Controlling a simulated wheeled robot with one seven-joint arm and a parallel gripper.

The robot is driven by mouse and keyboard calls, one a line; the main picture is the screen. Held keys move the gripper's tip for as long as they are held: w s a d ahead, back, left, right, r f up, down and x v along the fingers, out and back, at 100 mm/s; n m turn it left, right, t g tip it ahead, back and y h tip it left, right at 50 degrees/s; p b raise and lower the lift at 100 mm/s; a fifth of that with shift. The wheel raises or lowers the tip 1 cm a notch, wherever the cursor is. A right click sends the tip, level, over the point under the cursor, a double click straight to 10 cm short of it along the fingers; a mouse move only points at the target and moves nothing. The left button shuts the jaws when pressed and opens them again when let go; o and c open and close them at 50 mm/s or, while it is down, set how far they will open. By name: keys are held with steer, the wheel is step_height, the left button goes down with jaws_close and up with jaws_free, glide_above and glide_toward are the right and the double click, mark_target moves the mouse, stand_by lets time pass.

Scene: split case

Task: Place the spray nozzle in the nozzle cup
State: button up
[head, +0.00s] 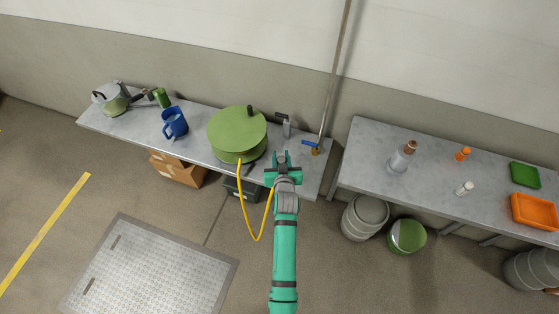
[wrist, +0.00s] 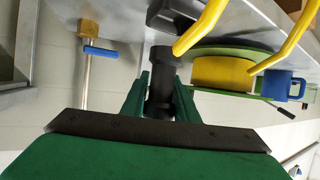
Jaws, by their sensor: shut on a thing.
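My gripper (head: 283,163) is at the front right part of the left bench, just right of a green hose reel (head: 237,132). In the wrist view my gripper (wrist: 160,84) is shut on the black spray nozzle (wrist: 161,95), and the yellow hose (wrist: 205,25) runs close beside it. The hose (head: 257,238) hangs in a loop from the reel to my gripper. A grey upright piece with a dark top (head: 286,128) stands behind my gripper; I cannot tell whether it is the nozzle cup. A black block (wrist: 172,14) shows beyond the nozzle.
A pipe with a blue-handled valve (head: 311,144) stands right of my gripper. A blue jug (head: 174,122), green can (head: 161,97) and kettle (head: 110,97) are left of the reel. Another bench (head: 440,200) with bottles and trays stands right, across a gap.

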steer(key=shift+w+a+f, duration=0.25)
steer(key=shift+w+f, duration=0.6)
steer(key=shift+f, duration=0.15)
steer(key=f, duration=0.3)
steer(key=shift+w+a+f, duration=0.15)
steer(key=shift+a+f, duration=0.05)
steer(key=shift+d, duration=0.15)
steer(key=shift+f, duration=0.1)
steer(key=o, duration=1.1)
